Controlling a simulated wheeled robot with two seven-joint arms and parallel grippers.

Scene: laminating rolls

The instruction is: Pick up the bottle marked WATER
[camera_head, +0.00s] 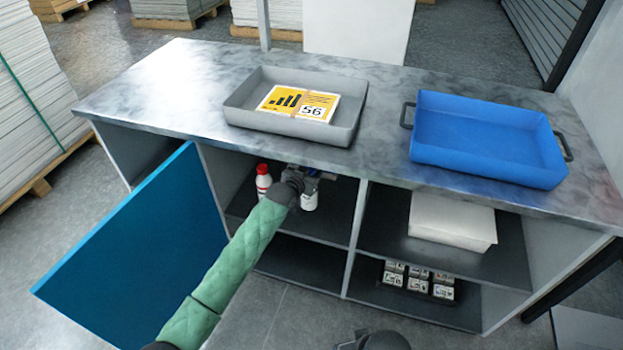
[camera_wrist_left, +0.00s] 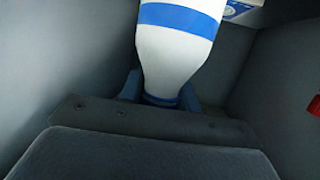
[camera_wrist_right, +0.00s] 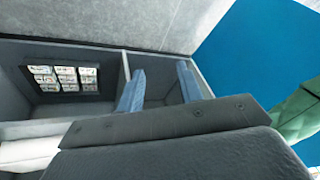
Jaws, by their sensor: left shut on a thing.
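A white bottle with blue bands (camera_wrist_left: 178,50) fills the middle of the left wrist view, its neck between the fingers of my left gripper (camera_wrist_left: 162,92). In the head view my left gripper (camera_head: 305,178) reaches into the upper shelf bay and is shut on this bottle, whose white lower part (camera_head: 310,201) shows below it. I cannot read a WATER marking on it. A white bottle with a red cap and label (camera_head: 263,181) stands just left of it on the shelf. My right gripper (camera_wrist_right: 160,87) is open and empty outside the shelves.
An open blue door (camera_head: 140,255) stands at the left of the bench. A grey tray with a yellow card (camera_head: 240,97) and a blue tray (camera_head: 485,135) are on the worktop. A white box (camera_head: 452,220) and several small boxes (camera_head: 417,278) fill the right bays. The lower left bay looks empty.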

